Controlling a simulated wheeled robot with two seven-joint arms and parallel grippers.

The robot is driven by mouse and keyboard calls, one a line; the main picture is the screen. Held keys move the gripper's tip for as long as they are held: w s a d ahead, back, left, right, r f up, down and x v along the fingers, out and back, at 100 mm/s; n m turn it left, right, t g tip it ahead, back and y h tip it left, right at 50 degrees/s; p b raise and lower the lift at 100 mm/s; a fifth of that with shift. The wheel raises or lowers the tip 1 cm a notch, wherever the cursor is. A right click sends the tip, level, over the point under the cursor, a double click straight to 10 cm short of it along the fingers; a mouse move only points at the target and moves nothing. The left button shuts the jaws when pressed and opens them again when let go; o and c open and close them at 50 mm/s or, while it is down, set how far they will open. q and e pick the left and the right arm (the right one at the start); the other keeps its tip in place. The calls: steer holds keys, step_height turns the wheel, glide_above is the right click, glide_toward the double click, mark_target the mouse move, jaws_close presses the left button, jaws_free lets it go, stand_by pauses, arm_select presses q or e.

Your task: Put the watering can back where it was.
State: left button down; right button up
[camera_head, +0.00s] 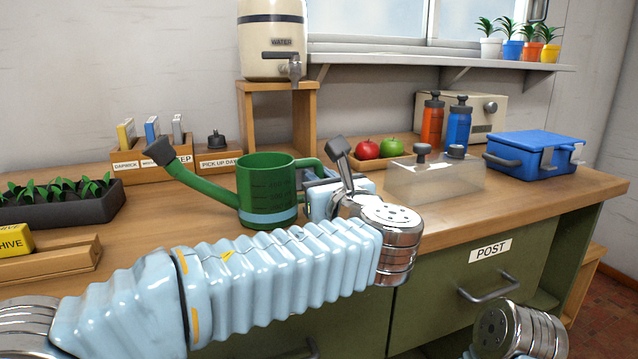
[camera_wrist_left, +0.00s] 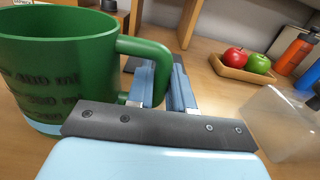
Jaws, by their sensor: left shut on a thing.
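The green watering can (camera_head: 268,182) is upright near the front of the wooden counter, with its spout pointing up and left. My left gripper (camera_head: 318,182) is shut on the can's handle, on its right side. In the left wrist view the can (camera_wrist_left: 60,70) is at the left and its handle (camera_wrist_left: 145,48) reaches to the gripper fingers (camera_wrist_left: 165,88). The can's base looks at or just above the counter; I cannot tell if it touches. My right gripper is not in view.
A water dispenser (camera_head: 272,45) stands on a wooden stand (camera_head: 245,125) behind the can. Labelled boxes (camera_head: 150,172) and a seedling tray (camera_head: 60,205) are to the left. A fruit tray (camera_head: 352,160), clear block (camera_head: 432,182) and blue box (camera_head: 533,158) are to the right.

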arm_select(q)
steer(key=shift+f, duration=0.1)
steer(key=c, duration=1)
jaws_free()
steer(key=shift+s+d, duration=0.1)
steer(key=shift+s, duration=0.15)
steer(key=v, duration=1.1)
steer(key=shift+s+b, duration=0.25)
steer(key=shift+b, duration=0.05)
